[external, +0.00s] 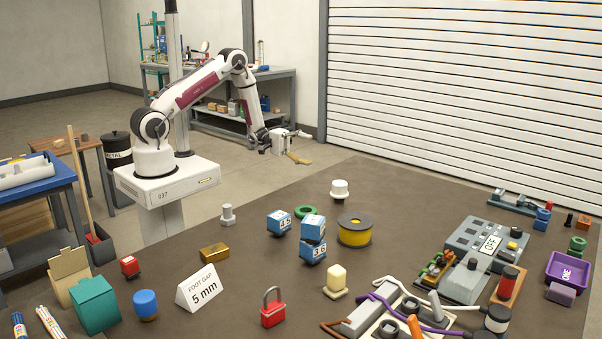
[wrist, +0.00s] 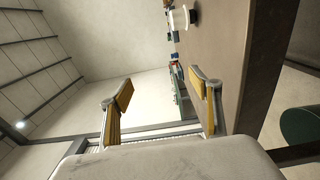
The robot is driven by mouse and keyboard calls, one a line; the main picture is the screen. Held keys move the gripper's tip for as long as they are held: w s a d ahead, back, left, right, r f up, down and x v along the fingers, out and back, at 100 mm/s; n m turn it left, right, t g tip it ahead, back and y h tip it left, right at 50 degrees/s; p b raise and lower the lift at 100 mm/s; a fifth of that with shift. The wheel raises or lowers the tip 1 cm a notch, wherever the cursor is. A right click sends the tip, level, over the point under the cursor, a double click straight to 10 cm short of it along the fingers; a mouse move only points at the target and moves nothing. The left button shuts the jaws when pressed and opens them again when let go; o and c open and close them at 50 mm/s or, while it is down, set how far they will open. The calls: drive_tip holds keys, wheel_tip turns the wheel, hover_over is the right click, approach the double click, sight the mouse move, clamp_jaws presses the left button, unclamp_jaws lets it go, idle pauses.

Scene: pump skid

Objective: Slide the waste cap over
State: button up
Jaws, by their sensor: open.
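No cap in view is legibly marked as waste, so I cannot tell which thing is the waste cap. A white round-topped piece (external: 340,189) stands on the brown table (external: 400,190), and a white round piece (wrist: 180,18) shows at the top of the wrist view. A black lidded bin (external: 117,160), its label partly hidden, stands on the floor behind my base. My gripper (external: 299,146) is open and empty, beyond the table's far left edge. In the wrist view its yellow-padded fingers (wrist: 162,102) are wide apart, with nothing between them.
Blue numbered blocks (external: 312,228), a yellow spool (external: 355,229) and a red padlock (external: 273,307) are on the table. A sign (external: 202,289) reads "FOOT GAP 5 mm". Pump and control parts (external: 485,245) crowd the right. The table's far left part is clear.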

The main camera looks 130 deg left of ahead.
drive_tip(key=w+d+r+m+g+y, duration=0.25)
drive_tip(key=w+m+y, duration=0.35)
drive_tip(key=w, duration=0.9)
drive_tip(key=w+d+f+m+g+y, duration=0.2)
drive_tip(key=d+m+g, duration=0.3)
drive_tip(key=d, duration=0.4)
approach(347, 192)
drive_tip(key=shift+s+a+f, duration=0.15)
drive_tip(key=shift+s+f, duration=0.1)
drive_tip(key=shift+f, duration=0.05)
drive_tip(key=shift+w+a+f, duration=0.1)
idle(0.6)
drive_tip(key=shift+x, duration=3.7)
